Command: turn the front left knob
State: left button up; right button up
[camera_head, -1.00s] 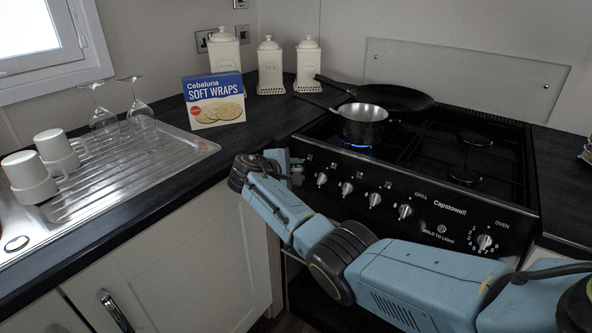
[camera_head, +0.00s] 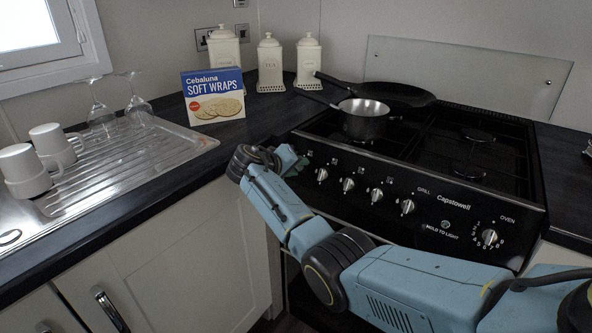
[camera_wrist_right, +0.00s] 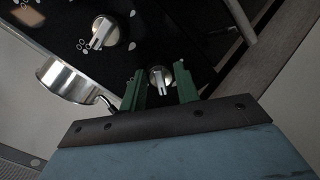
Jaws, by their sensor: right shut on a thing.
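The black stove front carries a row of silver knobs. The leftmost knob (camera_wrist_right: 160,78) shows between the green fingers of my right gripper (camera_wrist_right: 159,72) in the wrist view, and the gripper is shut on it. In the head view my right gripper (camera_head: 290,160) is at the left end of the stove front and hides that knob. The neighbouring knob (camera_head: 321,174) is free of the gripper and also shows in the wrist view (camera_wrist_right: 103,33). A saucepan (camera_head: 363,121) stands on the left part of the hob, with no flame visible under it. My left gripper is not in view.
A dark frying pan (camera_head: 390,94) sits behind the saucepan. A soft wraps box (camera_head: 214,97) stands on the counter left of the stove, with white canisters (camera_head: 270,66) behind it. Mugs (camera_head: 53,146) and upturned glasses stand on the steel drainer (camera_head: 150,150).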

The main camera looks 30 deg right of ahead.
pick_arm(q)
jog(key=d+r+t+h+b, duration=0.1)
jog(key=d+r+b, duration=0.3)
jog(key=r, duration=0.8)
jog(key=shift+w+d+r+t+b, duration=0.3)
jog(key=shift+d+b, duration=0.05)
jog(key=shift+b, duration=0.2)
pick_arm(e)
jog(key=shift+w+a+m+y, duration=0.1)
jog(key=shift+m+y, duration=0.2)
jog(key=shift+m, duration=5.1)
jog(key=o, duration=0.9)
jog(key=shift+o, duration=0.2)
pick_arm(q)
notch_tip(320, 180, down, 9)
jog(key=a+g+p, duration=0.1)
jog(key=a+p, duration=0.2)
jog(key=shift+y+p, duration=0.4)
pick_arm(e)
jog(key=v, duration=1.3)
jog(key=shift+s, duration=0.35)
jog(key=shift+a, duration=0.15)
